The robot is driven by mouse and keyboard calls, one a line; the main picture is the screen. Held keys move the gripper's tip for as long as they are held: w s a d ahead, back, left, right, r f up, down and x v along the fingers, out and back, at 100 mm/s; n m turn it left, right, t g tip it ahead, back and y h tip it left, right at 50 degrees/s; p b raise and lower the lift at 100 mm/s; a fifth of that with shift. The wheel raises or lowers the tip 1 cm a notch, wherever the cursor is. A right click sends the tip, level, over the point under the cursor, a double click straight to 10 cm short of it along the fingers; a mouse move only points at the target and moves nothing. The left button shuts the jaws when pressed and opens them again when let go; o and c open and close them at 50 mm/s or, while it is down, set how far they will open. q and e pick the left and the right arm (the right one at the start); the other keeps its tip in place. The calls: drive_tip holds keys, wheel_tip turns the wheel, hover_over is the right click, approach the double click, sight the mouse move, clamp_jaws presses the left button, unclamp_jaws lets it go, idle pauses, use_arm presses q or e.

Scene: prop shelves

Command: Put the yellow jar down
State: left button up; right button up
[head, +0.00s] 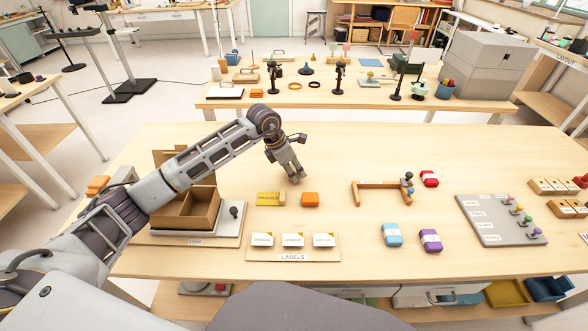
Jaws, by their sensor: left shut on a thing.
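I cannot make out a yellow jar anywhere in the head view. A yellow block marked FRAGILE (267,199), with a tan end, lies on the table to the front left of the gripper, apart from it. My right gripper is not in view.
A labels board (292,257) lies nearer. An open cardboard box (203,212) stands left, partly behind my arm. A wooden corner frame (372,186) is on the right. Bare tabletop (345,150) lies behind it.

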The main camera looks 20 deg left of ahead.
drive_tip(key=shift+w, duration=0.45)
